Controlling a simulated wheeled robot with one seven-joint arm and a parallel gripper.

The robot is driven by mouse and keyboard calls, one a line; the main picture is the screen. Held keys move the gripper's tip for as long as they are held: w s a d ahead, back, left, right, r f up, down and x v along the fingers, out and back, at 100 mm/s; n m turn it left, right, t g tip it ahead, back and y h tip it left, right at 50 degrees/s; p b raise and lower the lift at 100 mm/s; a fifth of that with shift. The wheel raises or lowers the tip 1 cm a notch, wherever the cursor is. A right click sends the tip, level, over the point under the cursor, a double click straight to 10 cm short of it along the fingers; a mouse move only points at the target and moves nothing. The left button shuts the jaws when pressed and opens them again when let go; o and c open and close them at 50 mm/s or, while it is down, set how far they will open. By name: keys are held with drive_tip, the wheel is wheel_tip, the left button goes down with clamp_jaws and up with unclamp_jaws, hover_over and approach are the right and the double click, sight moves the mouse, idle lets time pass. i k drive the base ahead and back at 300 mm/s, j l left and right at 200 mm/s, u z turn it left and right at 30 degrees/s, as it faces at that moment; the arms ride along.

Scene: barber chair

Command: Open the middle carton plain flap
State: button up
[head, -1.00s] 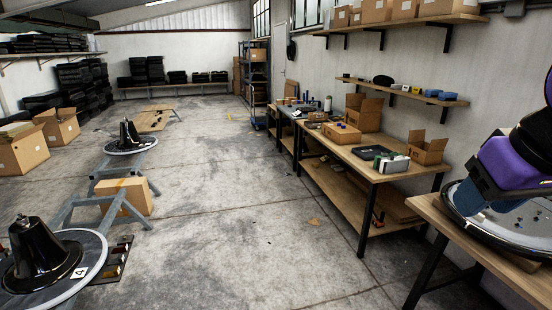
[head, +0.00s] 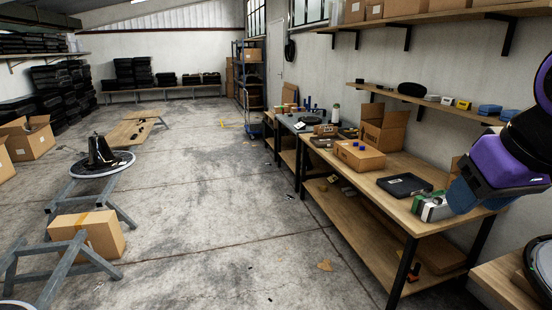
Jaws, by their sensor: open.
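An open carton (head: 384,128) stands at the back of the right workbench, its flaps raised. A lower cardboard box (head: 360,157) with small blue items on top sits in front of it. Another carton (head: 456,165) shows only as a sliver beside my arm, which hides most of it. I cannot tell for certain which carton is the middle one, and no plain flap can be singled out. My purple and blue arm reaches in at the right edge, in front of the bench. No gripper fingers can be made out.
The workbench (head: 420,238) runs along the right wall, with a black tray (head: 404,185) and a green and white box (head: 432,207) near its front. A taped carton (head: 88,233) sits by trestles at left. An open carton (head: 28,142) is farther left.

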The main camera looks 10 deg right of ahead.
sight(362, 153)
drive_tip(key=i, duration=3.55)
drive_tip(key=i+j+z, duration=0.1)
drive_tip(key=i+z, duration=0.3)
drive_tip(key=i, duration=0.05)
